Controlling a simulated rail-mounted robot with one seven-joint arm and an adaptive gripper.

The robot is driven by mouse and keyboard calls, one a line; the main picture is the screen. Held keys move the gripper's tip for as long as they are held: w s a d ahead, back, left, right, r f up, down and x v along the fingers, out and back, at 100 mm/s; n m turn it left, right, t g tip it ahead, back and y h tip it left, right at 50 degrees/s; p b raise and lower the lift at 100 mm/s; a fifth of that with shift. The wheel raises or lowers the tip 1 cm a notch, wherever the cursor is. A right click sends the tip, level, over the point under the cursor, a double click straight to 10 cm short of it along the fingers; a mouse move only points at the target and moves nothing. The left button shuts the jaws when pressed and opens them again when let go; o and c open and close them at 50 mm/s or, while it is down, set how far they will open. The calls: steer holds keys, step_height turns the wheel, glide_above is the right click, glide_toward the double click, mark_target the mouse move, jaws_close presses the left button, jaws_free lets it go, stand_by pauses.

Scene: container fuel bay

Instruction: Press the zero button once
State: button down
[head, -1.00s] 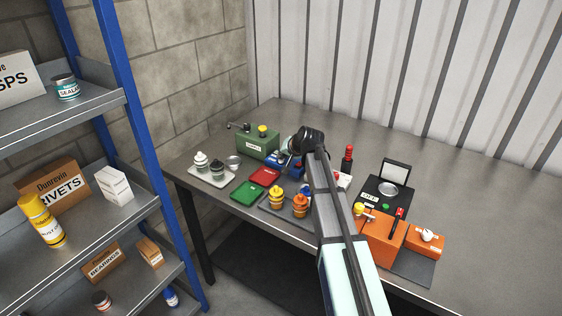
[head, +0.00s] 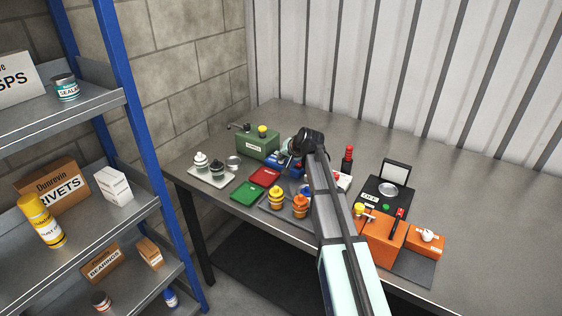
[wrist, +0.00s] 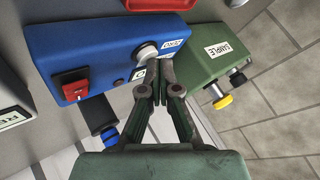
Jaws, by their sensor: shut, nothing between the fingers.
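A blue box (wrist: 105,45) fills the upper left of the wrist view. A pale round button (wrist: 146,53) is on it, and the label beside the button (wrist: 173,46) appears to read ZERO. The box also carries a red rocker switch (wrist: 74,90) and a second, partly covered label (wrist: 138,73). My gripper (wrist: 160,64) is shut and empty, its tips right beside the round button. I cannot tell whether they touch it. In the head view the blue box (head: 272,166) is partly hidden by my gripper (head: 287,150).
A green box labelled SAMPLE (wrist: 230,55) with a yellow knob (wrist: 222,102) stands close to the right of my fingers in the wrist view. Red (head: 265,176) and green (head: 247,192) trays lie nearby in the head view. An orange box (head: 382,238) stands at right. The back of the bench is clear.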

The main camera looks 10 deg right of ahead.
mark_target(282, 162)
steer(key=shift+r, duration=0.7)
steer(key=shift+p, duration=0.3)
steer(key=shift+r+p, duration=1.15)
steer(key=shift+r, duration=1.4)
steer(key=shift+a+f, duration=0.1)
